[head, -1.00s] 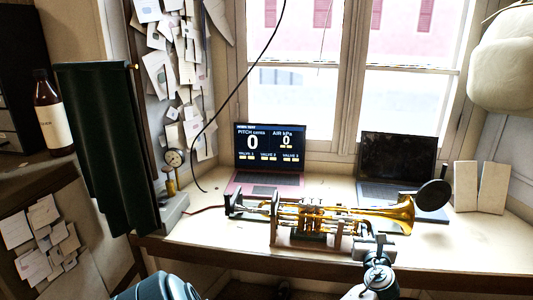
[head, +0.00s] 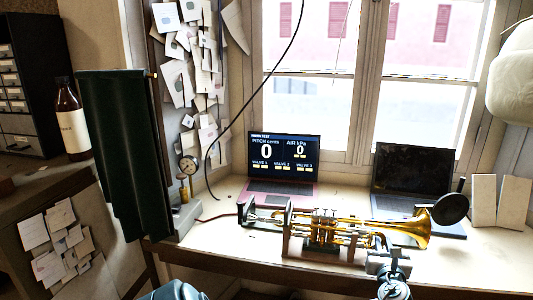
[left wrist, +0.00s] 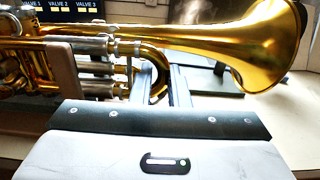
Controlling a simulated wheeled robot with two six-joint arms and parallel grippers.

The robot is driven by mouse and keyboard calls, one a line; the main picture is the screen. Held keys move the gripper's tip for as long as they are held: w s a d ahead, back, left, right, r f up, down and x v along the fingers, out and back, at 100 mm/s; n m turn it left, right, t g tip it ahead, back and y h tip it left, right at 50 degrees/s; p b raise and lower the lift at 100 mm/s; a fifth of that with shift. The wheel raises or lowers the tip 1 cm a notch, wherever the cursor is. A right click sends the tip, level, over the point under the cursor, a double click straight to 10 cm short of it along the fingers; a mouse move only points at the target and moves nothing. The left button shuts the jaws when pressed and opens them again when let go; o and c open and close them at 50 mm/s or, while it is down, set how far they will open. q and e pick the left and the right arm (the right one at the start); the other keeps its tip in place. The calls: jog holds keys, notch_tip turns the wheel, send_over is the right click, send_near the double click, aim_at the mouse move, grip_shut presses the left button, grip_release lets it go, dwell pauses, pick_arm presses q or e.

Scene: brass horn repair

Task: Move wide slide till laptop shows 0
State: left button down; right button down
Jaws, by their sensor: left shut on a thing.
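A brass trumpet (head: 405,232) lies in a stand on the bench, its bell to the right. The pink-based laptop (head: 283,160) behind it reads PITCH cents 0 and AIR kPa 0. My left gripper (head: 380,255) is at the near side of the trumpet, below the bell tube. In the left wrist view my left gripper (left wrist: 166,88) is shut at the curved tube of the wide slide (left wrist: 157,62), between valves and bell. Its fingers partly hide the tube. My right gripper is not in view.
A dark-screened laptop (head: 412,172) stands behind the bell, with a black disc (head: 450,209) at the bell's mouth. A pressure gauge (head: 188,165) and a dark green cloth (head: 120,150) are at the left. The bench front (head: 220,250) is clear left of the stand.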

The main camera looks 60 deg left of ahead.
pick_arm(q)
jog(key=c, duration=1.3)
grip_release()
jog(key=shift+s+d+f, duration=0.1)
jog(key=shift+s+d, duration=0.1)
jog(key=shift+d, duration=0.1)
jog(key=v, duration=0.2)
jog(key=shift+s+d+f+b, duration=0.1)
jog(key=shift+s+d+b, duration=0.2)
jog(key=shift+b, duration=0.05)
jog(key=shift+r+b+v, duration=0.2)
jog(key=shift+b+v, duration=0.2)
jog(key=shift+v, duration=3.25)
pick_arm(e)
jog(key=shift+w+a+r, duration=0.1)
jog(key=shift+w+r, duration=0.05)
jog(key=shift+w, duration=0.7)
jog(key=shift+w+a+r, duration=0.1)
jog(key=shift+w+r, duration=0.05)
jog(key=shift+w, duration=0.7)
